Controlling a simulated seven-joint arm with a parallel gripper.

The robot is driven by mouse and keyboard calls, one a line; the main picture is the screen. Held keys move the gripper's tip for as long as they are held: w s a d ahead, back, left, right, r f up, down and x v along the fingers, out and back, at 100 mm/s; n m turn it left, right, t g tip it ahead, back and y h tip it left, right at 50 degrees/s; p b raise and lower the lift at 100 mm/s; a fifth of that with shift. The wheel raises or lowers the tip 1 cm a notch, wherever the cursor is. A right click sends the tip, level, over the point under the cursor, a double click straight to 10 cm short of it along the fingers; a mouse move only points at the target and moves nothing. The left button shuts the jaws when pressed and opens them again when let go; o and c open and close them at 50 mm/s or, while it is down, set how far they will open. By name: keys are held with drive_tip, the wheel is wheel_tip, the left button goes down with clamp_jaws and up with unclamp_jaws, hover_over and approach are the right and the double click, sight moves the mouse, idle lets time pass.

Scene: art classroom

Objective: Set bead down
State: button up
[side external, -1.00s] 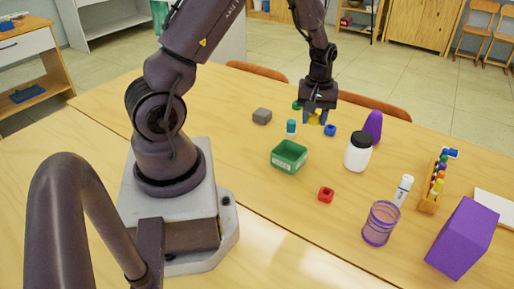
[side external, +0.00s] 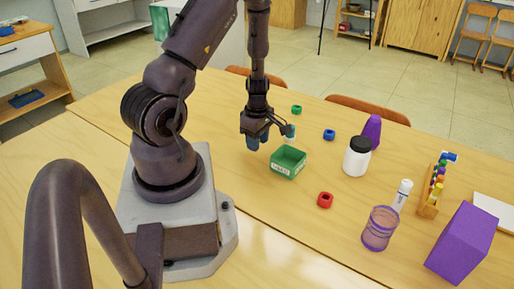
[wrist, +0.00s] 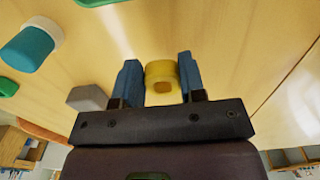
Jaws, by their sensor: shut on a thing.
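My gripper (side external: 258,139) is shut on a yellow bead (wrist: 162,80). In the wrist view the bead sits between the blue fingers of the gripper (wrist: 156,82), its opening showing on one side. In the side view the fingers hide the bead. The gripper is left of the green tray (side external: 274,167), and I cannot tell how high above the table the bead is. A red bead (side external: 325,200), a blue bead (side external: 329,134) and a green bead (side external: 296,109) lie apart on the table.
A teal and white cylinder (wrist: 28,50) stands close by, and a grey block (wrist: 88,98) shows near the fingers. A white jar (side external: 357,160), purple cone (side external: 372,129), purple cup (side external: 379,231) and purple box (side external: 461,243) stand to the right.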

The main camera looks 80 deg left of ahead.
drive_tip(key=shift+f, duration=1.35)
drive_tip(key=shift+f, duration=0.15)
drive_tip(key=o, duration=0.9)
